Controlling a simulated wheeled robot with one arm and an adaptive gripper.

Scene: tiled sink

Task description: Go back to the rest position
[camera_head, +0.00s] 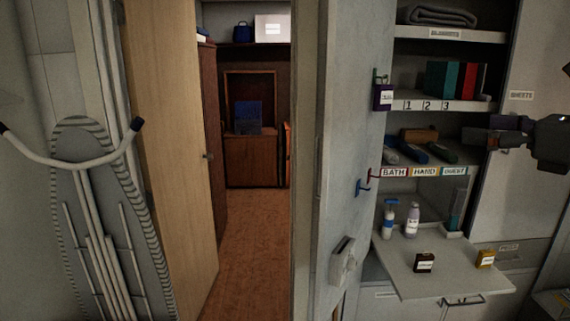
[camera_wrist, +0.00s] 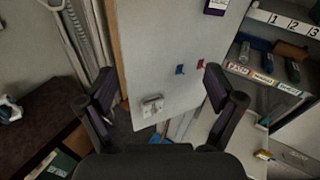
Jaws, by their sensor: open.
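My gripper (camera_head: 478,132) is at the right of the head view, held in the air in front of the open cupboard's shelves. In the wrist view my gripper (camera_wrist: 158,82) shows two dark fingers spread wide apart with nothing between them. Behind the gap stands a pale door panel (camera_wrist: 165,60) with a blue hook (camera_wrist: 180,70), a red hook (camera_wrist: 200,64) and a white box (camera_wrist: 152,105) on it. My gripper touches nothing that I can see.
A fold-down shelf (camera_head: 440,278) holds two bottles, a black box (camera_head: 424,263) and a yellow box (camera_head: 485,259). Shelves above hold binders (camera_head: 455,80) and rolled towels. An ironing board (camera_head: 85,190) stands left. The doorway floor (camera_head: 250,240) is clear.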

